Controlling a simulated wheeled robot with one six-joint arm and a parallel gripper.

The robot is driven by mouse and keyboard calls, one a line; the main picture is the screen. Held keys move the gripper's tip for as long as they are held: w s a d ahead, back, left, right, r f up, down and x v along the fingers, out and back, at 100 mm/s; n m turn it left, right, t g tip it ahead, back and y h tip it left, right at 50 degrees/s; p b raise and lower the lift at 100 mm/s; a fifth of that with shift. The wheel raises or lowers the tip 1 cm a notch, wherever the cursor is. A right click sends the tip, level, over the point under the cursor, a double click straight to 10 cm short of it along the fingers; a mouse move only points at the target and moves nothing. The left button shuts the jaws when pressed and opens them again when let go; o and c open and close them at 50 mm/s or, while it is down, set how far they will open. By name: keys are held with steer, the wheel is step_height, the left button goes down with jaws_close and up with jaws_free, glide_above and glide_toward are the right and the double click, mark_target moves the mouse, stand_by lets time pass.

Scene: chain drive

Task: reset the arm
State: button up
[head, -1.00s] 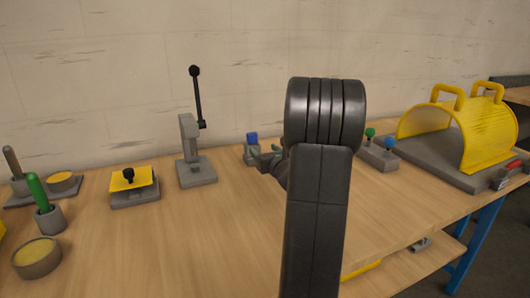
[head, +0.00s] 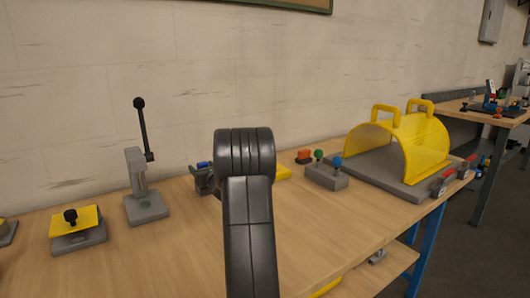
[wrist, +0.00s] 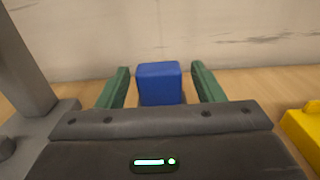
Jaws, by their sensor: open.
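My gripper (wrist: 163,72) shows in the wrist view with its two green fingers apart. A blue block (wrist: 159,86) stands between or just beyond the fingertips, with a gap on each side. The wrist view does not settle how deep it sits between them. In the head view my dark arm rises from the bottom edge and hides most of the gripper. The blue block (head: 204,165) shows there as a small patch left of the arm's top.
A grey lever press (head: 146,208) and a yellow-topped fixture (head: 76,222) stand left. A box with green and blue knobs (head: 327,177) and a yellow guard (head: 417,146) on a grey base stand right. A second table (head: 452,107) is beyond. The front of the wooden bench (head: 170,265) is clear.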

steer(key=shift+x, duration=0.85)
steer(key=shift+r, duration=0.15)
